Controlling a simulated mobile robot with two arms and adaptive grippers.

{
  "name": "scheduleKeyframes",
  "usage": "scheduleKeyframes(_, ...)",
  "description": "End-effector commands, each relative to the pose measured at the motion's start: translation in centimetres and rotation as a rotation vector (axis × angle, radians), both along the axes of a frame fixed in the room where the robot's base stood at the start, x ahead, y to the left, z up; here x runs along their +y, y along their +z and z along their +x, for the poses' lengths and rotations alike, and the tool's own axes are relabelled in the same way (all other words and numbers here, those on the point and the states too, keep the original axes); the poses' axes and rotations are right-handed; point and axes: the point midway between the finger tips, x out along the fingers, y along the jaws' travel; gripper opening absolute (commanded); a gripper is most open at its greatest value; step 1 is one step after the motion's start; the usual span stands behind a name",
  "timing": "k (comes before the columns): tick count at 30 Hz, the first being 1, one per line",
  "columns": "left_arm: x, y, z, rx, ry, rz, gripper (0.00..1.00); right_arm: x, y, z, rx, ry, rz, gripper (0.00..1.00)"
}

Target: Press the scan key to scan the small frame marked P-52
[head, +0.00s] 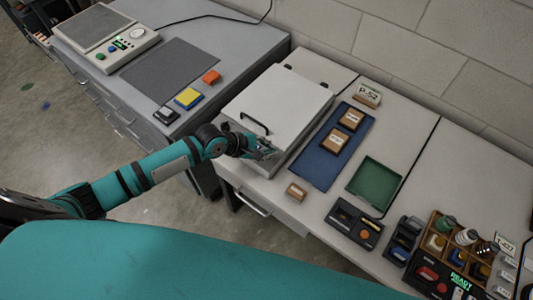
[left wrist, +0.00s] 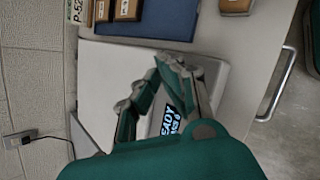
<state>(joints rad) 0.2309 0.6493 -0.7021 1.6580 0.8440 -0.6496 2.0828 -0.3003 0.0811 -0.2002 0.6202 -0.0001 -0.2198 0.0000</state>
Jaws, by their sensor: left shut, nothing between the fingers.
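The scanner (head: 280,100), a pale flatbed unit with a black lid handle, stands on the counter with its lid down. My left gripper (head: 266,153) is shut and empty at the scanner's front edge. In the left wrist view its fingers (left wrist: 162,64) are over the scanner's pale body (left wrist: 225,82), beside a lit display (left wrist: 172,120) reading READY. I cannot make out the scan key; the fingers may hide it. A sign (head: 367,95) reading P-52 stands behind a blue mat (head: 318,165). Two small wooden frames (head: 351,120) (head: 334,141) lie on the mat; their labels are unreadable.
Another small wooden block (head: 296,191) lies near the counter's front edge. A green tray (head: 375,179) is right of the mat. A grey cabinet (head: 240,45) is at left.

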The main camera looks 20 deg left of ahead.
Motion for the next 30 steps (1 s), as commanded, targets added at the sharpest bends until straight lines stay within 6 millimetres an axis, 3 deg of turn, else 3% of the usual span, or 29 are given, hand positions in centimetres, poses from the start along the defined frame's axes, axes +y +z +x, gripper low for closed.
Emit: scheduleKeyframes(30,0.01,-0.96,-0.01,0.0,0.0,0.0,0.0,0.0,0.16,0.0,0.0,0.0,0.0,0.53)
